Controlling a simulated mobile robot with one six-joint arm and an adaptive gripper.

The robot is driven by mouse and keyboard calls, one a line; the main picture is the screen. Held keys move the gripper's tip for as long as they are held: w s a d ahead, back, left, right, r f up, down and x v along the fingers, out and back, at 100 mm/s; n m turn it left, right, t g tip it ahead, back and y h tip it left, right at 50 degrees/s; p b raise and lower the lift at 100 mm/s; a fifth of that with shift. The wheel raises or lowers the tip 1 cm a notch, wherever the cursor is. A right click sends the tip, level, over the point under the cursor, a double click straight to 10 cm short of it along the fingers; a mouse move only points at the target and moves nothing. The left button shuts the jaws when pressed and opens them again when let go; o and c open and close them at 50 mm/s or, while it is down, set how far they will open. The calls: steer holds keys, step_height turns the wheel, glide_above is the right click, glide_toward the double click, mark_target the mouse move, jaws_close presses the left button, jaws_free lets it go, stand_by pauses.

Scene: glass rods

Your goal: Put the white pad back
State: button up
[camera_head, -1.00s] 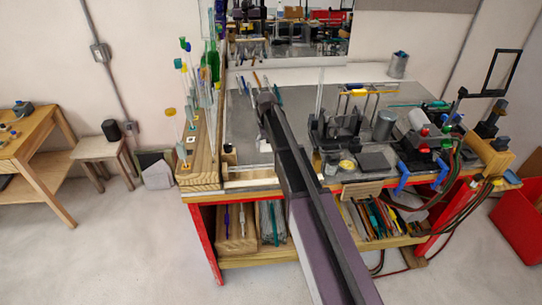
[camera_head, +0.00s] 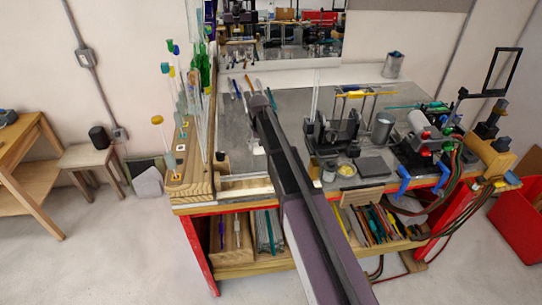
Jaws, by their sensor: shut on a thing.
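A small white pad (camera_head: 258,150) shows just left of my arm, over the grey top of the workbench near its front left. My arm reaches in from the lower right, and its dark wrist end (camera_head: 262,101) is above the bench top. My gripper (camera_head: 257,140) is mostly hidden beside and under the arm. It appears shut on the white pad, though the fingers are too small and covered to see clearly. Whether the pad touches the bench top cannot be told.
A wooden rack (camera_head: 190,165) with upright glass rods and green bottles stands along the bench's left edge. A small dark cup (camera_head: 222,162) stands left of the pad. A metal can (camera_head: 382,127), a dark square block (camera_head: 373,166) and clamped equipment crowd the right side.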

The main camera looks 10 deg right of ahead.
steer(key=shift+w+f+b, duration=0.2)
steer(key=shift+f+b, duration=1)
steer(key=shift+f, duration=0.25)
step_height(320, 180, down, 7)
steer(key=b, duration=0.6)
steer(key=shift+r+b, duration=0.15)
steer(key=shift+b, duration=0.25)
